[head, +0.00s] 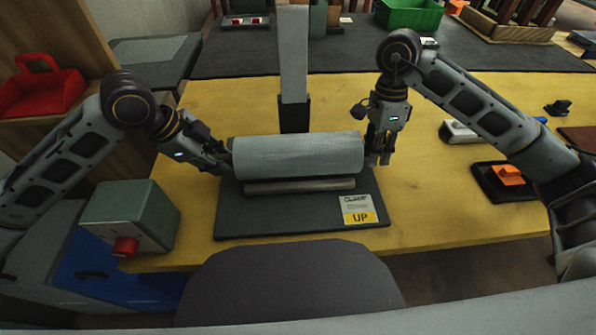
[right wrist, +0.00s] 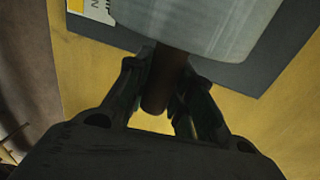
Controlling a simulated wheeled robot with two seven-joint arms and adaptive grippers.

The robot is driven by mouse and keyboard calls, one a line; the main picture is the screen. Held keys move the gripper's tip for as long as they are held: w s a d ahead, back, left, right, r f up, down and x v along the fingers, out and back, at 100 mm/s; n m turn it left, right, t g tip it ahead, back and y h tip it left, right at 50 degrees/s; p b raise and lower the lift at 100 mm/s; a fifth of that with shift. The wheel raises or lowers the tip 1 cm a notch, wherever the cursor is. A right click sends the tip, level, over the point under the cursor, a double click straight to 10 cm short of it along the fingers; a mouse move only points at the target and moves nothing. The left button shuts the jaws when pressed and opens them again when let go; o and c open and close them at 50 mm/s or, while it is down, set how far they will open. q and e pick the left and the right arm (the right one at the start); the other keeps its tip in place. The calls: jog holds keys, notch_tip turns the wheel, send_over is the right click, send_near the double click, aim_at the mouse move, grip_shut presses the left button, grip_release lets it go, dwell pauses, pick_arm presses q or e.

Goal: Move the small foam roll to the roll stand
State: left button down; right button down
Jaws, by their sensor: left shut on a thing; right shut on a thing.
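A light grey foam roll (head: 298,157) lies level, left to right, above a dark board (head: 300,221) on the yellow table. A thin grey bar (head: 300,186) runs along the board just in front of it. My left gripper (head: 226,158) is at the roll's left end, shut; its fingertips are partly hidden. My right gripper (head: 378,158) is at the right end. In the right wrist view, that gripper (right wrist: 165,80) is shut on a brown rod end (right wrist: 157,95) sticking out of the roll (right wrist: 195,25). I cannot tell whether the roll touches the board.
A tall grey post (head: 294,55) with a black base stands close behind the roll. A green-grey box with a red knob (head: 133,220) is at front left. A black tray with an orange piece (head: 508,178) lies right.

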pick_arm(q)
jog(key=shift+f+b, duration=0.45)
jog(key=shift+f, duration=0.05)
pick_arm(e)
jog(key=shift+f, duration=0.5)
pick_arm(q)
jog(key=c, duration=1.2)
grip_release()
jog(key=shift+c, duration=0.2)
pick_arm(e)
jog(key=c, duration=1.2)
grip_release()
jog(key=shift+c, duration=0.2)
pick_arm(q)
jog(key=shift+r, duration=0.15)
jog(key=v, duration=1.1)
jog(key=shift+a+r, duration=0.15)
jog(key=shift+r, duration=0.2)
jog(key=shift+s, duration=0.1)
pick_arm(e)
jog(key=shift+w+r, duration=0.1)
jog(key=shift+r, duration=0.2)
notch_tip(320, 180, up, 11)
jog(key=w, duration=0.2)
jog(key=shift+w+r, duration=0.1)
pick_arm(q)
jog(key=shift+r, duration=0.1)
pick_arm(e)
jog(key=shift+r, duration=0.15)
